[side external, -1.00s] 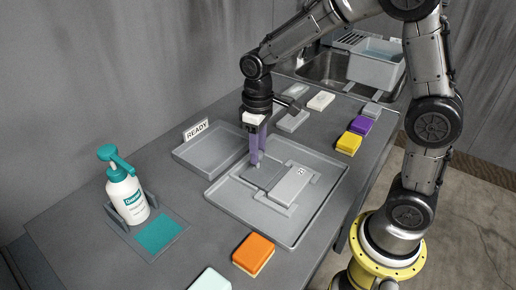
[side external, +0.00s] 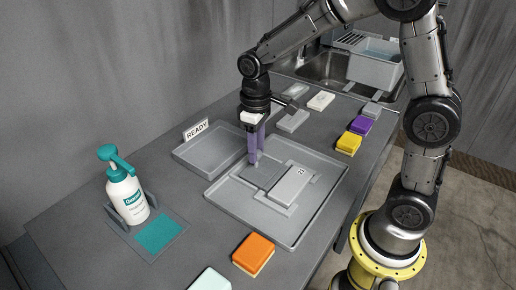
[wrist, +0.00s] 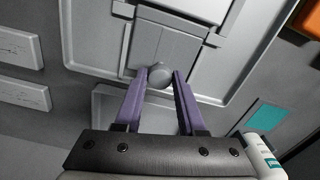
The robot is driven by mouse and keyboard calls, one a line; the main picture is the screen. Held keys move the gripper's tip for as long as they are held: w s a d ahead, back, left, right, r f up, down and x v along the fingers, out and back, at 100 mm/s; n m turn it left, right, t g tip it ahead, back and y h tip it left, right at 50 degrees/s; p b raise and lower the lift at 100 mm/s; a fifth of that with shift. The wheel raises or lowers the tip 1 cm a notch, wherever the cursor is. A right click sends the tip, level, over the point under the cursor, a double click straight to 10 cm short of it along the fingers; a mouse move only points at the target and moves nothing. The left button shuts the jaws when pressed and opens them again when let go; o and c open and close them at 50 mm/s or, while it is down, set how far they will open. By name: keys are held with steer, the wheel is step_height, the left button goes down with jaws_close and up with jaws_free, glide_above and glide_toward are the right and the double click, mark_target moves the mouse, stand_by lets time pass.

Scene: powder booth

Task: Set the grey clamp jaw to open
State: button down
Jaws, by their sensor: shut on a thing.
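The grey clamp jaw (side external: 262,175) is a flat plate with a round knob, lying in a large grey tray (side external: 318,212). It also shows in the wrist view (wrist: 148,45), with the knob (wrist: 158,76) at its near edge. My gripper (side external: 254,163) comes down from above at the jaw's far left end. In the wrist view its two purple fingers (wrist: 161,80) are shut on the knob, one on each side. A lighter grey block (side external: 292,185) sits beside the jaw in the same tray. Whether it touches the jaw is hard to tell.
An empty grey tray (side external: 184,158) with a READY sign (side external: 196,130) stands behind left. A spray bottle (side external: 127,196) stands at the left. An orange block (side external: 253,255) lies in front, yellow (side external: 348,143) and purple (side external: 361,125) blocks at the right. A sink (side external: 325,70) is at the back.

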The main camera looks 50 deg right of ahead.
steer(key=shift+w+r, duration=0.15)
steer(key=shift+w, duration=1.2)
steer(key=c, duration=0.5)
jaws_free()
steer(key=shift+s, duration=0.1)
step_height(320, 180, up, 14)
steer(key=shift+f, duration=0.2)
